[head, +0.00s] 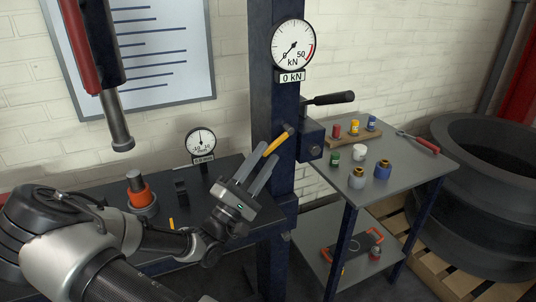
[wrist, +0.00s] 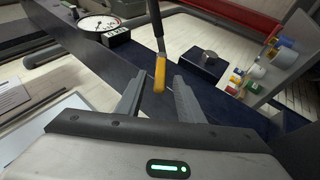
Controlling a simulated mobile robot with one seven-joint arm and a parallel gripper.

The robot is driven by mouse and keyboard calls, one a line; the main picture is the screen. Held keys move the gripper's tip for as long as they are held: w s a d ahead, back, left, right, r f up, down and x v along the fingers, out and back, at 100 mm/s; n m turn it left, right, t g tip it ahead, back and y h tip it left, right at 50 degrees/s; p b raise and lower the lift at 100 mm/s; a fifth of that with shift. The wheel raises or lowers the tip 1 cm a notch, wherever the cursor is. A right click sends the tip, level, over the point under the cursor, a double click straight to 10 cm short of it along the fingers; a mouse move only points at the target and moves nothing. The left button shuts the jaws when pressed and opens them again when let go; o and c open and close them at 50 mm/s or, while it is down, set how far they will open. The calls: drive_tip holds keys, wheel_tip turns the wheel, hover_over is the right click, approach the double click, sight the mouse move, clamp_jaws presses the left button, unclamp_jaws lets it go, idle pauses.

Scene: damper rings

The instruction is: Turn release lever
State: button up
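A lever with a yellow grip (head: 277,143) juts from the blue press column, angled down and left. In the wrist view its yellow end (wrist: 160,74) hangs from a dark shaft between the fingers. My gripper (head: 262,162) is open, its two fingers just below and around the line of the yellow end. In the wrist view my gripper (wrist: 158,88) shows a gap on both sides of the lever, with no visible contact. A second lever with a black handle (head: 330,99) points right from the blue block. I see no label telling which is the release lever.
The round gauge (head: 293,46) reads about zero, with "0 kN" below. A dial gauge (head: 201,140) and an orange ring stack (head: 142,196) stand on the dark bench. A grey side table (head: 395,180) holds small coloured parts. Large black rings (head: 490,190) stand far right.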

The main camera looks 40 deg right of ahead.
drive_tip(key=v, duration=0.3)
drive_tip(key=shift+s+a+f, duration=0.1)
drive_tip(key=shift+a+f, duration=0.1)
drive_tip(key=shift+a, duration=0.1)
drive_tip(key=shift+d, duration=0.1)
idle(0.3)
